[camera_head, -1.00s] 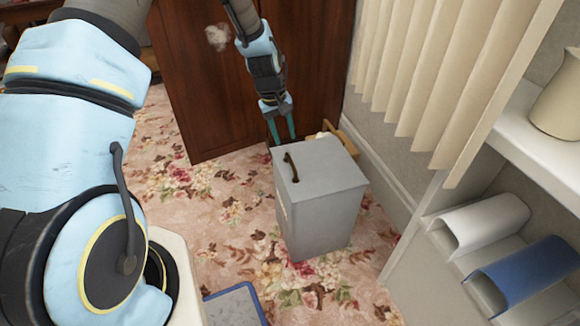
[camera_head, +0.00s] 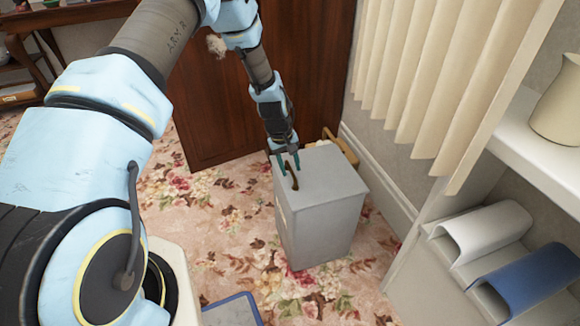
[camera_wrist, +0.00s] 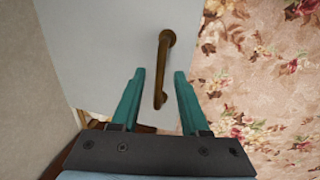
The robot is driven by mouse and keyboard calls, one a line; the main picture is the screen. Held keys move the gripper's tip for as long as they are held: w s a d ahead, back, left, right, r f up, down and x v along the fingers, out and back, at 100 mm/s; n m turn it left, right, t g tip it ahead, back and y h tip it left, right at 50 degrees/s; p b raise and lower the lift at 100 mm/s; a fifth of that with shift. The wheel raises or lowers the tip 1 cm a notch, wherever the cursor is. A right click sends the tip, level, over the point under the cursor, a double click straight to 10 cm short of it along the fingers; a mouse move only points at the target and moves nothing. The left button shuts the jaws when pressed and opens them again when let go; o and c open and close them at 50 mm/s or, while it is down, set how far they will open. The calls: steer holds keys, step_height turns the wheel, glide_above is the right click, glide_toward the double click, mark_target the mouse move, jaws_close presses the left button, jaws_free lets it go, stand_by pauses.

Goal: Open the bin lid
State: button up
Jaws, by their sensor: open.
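The bin (camera_head: 318,222) is a grey box standing on the floral carpet, with its flat lid (camera_head: 325,172) closed. A curved bronze handle (camera_head: 292,172) sits near the lid's left edge. My gripper (camera_head: 288,170) is over that edge, at the handle, with its teal fingers pointing down. In the wrist view the gripper (camera_wrist: 156,82) is open and the handle (camera_wrist: 162,62) runs lengthwise between the two fingers. The near end of the handle lies between the fingers and the far end extends beyond the tips. I cannot tell whether a finger touches it.
A dark wooden cabinet (camera_head: 225,85) stands behind the bin. Cream vertical blinds (camera_head: 420,80) and a white shelf (camera_head: 540,160) are on the right. A wooden object (camera_head: 345,146) lies behind the bin. A blue-edged tray (camera_head: 232,310) is at the front. Carpet left of the bin is clear.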

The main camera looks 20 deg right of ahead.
jaws_close()
stand_by(1.3)
